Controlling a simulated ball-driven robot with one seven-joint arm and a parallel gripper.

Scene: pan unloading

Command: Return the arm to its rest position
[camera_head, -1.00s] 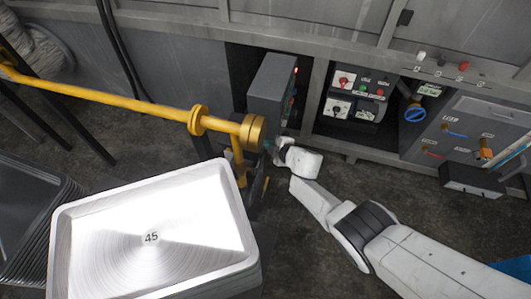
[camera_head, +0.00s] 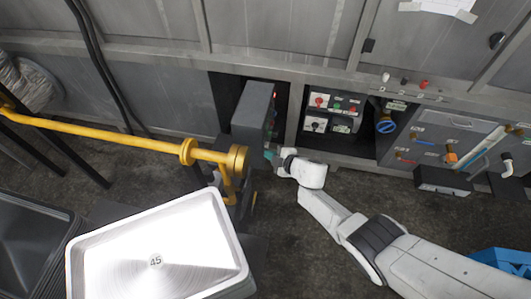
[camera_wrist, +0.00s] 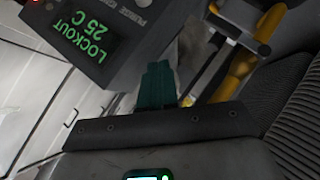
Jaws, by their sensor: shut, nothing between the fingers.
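My arm (camera_head: 375,246) reaches in from the lower right in the head view. My gripper (camera_head: 270,152) is at its far end, in front of the grey control box and just right of the yellow pipe's end. In the wrist view the green fingers of my gripper (camera_wrist: 158,80) are together, with nothing between them. They point toward the grey box (camera_wrist: 110,30), whose green display reads "LOCKOUT 25 C". I cannot tell from these views whether the fingertips touch anything.
A yellow pipe (camera_head: 110,139) crosses at left, ending near my gripper. A stack of metal pans (camera_head: 157,250) marked 45 stands below it; dark trays (camera_head: 30,245) are at far left. Control panels (camera_head: 335,113) line the wall. A blue crate (camera_head: 505,259) sits lower right. Dark floor is open between.

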